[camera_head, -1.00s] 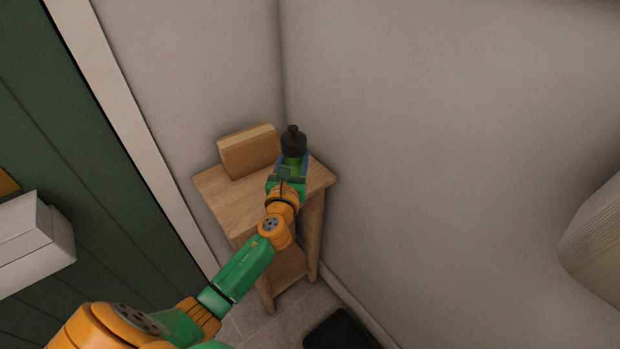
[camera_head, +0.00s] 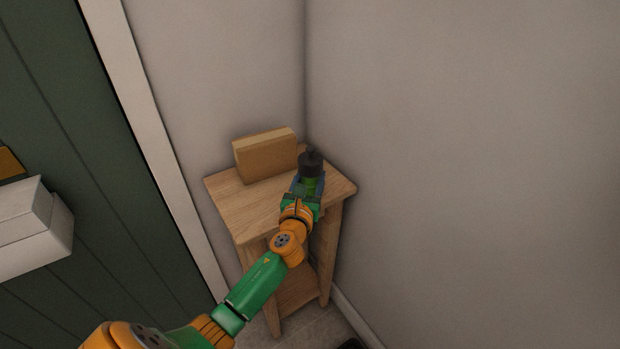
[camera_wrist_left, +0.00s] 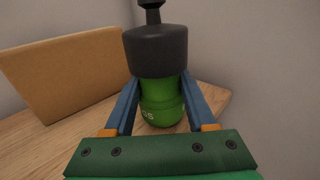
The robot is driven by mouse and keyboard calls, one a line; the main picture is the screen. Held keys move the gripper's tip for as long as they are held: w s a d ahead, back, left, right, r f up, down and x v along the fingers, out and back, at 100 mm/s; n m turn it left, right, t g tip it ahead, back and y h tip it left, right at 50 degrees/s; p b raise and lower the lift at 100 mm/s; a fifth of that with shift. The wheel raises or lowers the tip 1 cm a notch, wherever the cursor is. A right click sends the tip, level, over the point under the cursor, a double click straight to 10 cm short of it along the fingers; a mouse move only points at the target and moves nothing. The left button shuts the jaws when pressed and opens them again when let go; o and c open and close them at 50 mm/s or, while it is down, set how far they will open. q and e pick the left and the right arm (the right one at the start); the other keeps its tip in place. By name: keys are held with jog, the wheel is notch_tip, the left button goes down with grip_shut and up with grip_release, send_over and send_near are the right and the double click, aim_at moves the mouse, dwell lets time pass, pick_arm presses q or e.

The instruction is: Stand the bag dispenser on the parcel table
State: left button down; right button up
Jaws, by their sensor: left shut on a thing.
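The bag dispenser is a green cylinder with a dark grey cap and a small knob; it shows upright at the right side of the tabletop in the head view (camera_head: 311,163) and in the left wrist view (camera_wrist_left: 156,55). My left gripper (camera_head: 306,184) is shut on it, with one blue finger on each side of the green body in the left wrist view (camera_wrist_left: 157,103). The parcel table (camera_head: 245,209) is a small wooden stand in the corner. The dispenser is over its top; I cannot tell whether its base touches the wood. My right gripper is not in view.
A brown cardboard parcel (camera_head: 266,158) stands on the table to the left of the dispenser, also large in the left wrist view (camera_wrist_left: 62,75). Walls close in behind and to the right. A green panelled door with a white box (camera_head: 30,228) is at the left.

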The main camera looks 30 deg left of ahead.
pick_arm(q)
jog(key=shift+f+b, duration=0.45)
dwell(0.3)
jog(key=shift+c, duration=0.7)
grip_release()
